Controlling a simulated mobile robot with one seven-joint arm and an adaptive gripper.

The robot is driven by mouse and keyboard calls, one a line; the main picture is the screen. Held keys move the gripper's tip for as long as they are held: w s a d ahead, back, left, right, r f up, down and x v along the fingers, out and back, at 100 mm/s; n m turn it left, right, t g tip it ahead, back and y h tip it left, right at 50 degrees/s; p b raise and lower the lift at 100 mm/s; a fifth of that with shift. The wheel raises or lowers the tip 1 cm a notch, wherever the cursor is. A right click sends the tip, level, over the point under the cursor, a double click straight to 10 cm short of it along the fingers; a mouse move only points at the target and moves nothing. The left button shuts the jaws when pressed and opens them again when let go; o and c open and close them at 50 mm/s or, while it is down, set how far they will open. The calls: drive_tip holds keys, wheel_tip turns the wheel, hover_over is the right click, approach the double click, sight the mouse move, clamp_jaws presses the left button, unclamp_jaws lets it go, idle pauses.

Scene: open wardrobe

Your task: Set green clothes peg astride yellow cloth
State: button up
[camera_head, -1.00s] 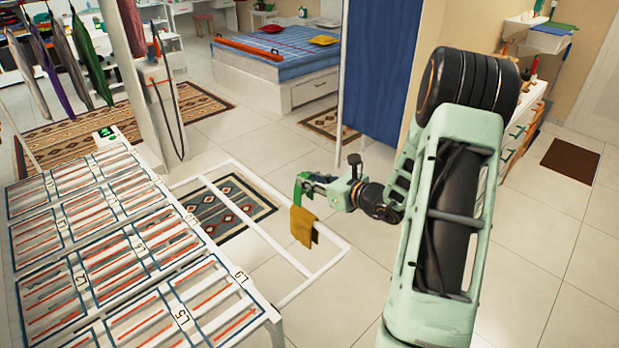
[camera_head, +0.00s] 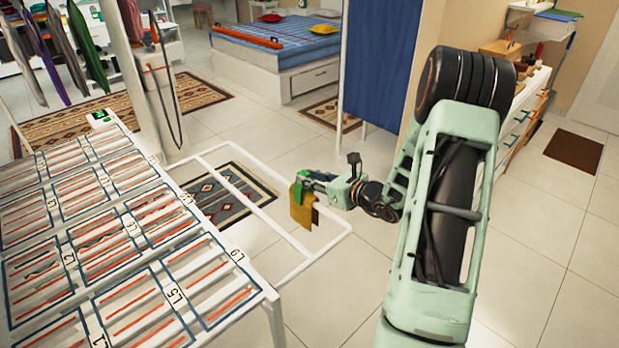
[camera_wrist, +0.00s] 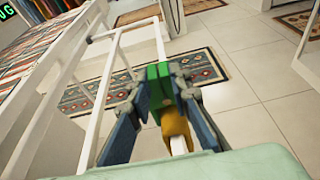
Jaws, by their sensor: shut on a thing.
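The yellow cloth (camera_head: 301,212) hangs over a white rail of the low frame in the head view. In the wrist view a piece of it (camera_wrist: 175,122) shows just below the peg, with the rail running on beneath it. My gripper (camera_head: 305,183) is shut on the green clothes peg (camera_wrist: 158,84), which sits between the two fingers in the wrist view. In the head view the peg (camera_head: 303,178) overlaps the cloth's upper edge. I cannot tell whether its legs straddle the cloth or only touch it.
A white slatted rack (camera_head: 262,292) with labelled sections fills the left. A patterned rug (camera_head: 215,215) lies under the white frame. A blue curtain panel (camera_head: 380,70) stands behind my arm. Tiled floor to the right of the frame is clear.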

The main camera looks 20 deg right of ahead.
drive_tip(key=o, duration=1)
drive_tip(key=shift+s, duration=0.1)
drive_tip(key=v, duration=1.1)
drive_tip(key=shift+s+d+r, duration=0.2)
drive_tip(key=shift+s+r, duration=0.05)
drive_tip(key=shift+s, duration=0.05)
